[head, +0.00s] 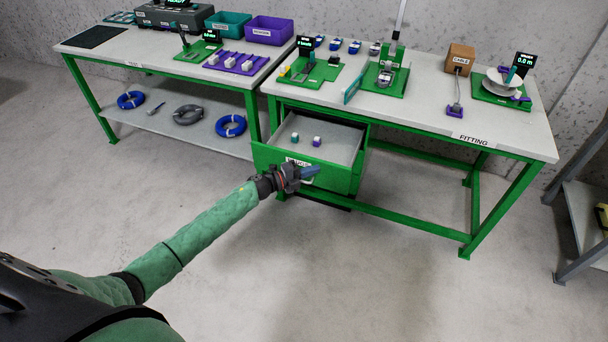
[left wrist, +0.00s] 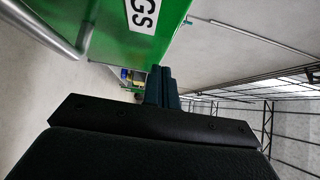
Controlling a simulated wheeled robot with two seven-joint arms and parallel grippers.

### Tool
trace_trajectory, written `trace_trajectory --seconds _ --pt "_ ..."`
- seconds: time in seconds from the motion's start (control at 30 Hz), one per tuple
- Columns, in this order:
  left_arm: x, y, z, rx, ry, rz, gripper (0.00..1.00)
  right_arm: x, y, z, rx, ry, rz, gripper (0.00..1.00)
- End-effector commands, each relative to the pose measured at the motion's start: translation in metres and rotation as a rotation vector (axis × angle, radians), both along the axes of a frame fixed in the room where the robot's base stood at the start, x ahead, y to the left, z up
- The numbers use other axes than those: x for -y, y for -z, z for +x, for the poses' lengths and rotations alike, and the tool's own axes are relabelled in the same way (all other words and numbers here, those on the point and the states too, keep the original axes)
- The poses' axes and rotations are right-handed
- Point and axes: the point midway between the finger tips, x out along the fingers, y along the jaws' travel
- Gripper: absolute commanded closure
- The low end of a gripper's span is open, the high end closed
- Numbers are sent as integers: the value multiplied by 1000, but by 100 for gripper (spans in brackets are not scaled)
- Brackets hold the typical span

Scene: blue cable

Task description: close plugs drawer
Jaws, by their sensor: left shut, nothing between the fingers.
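The plugs drawer (head: 348,180) is a green drawer with a grey inside, pulled out under the fitting table. Two small plugs, one teal and white (head: 295,137) and one purple and white (head: 316,141), lie in it. My left gripper (head: 311,171) is at the drawer's front, by its label and handle, with fingers shut and empty. In the left wrist view the shut fingers (left wrist: 161,86) are beside the green drawer front (left wrist: 130,45), which carries a white label. Whether they touch it I cannot tell. My right gripper is not in view.
The fitting table (head: 420,110) stands above the drawer with green fixtures, a brown cable box (head: 460,59) and a spool. The testing table (head: 150,60) is at left, with coiled cables on its lower shelf. The floor in front is clear. A grey shelf (head: 585,210) stands at right.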

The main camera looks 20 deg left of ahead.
Motion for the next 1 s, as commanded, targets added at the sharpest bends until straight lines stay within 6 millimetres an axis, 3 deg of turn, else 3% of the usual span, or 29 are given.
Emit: trace_trajectory --seconds 0.2,0.7,0.87,1.0 --pt "1 0 13 0 0 -1 100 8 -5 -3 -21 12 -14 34" --pt "1 1 18 0 0 0 100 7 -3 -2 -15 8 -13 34" --pt "1 3 32 0 0 0 100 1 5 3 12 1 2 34" --pt "1 4 56 3 -1 1 100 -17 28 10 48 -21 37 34"
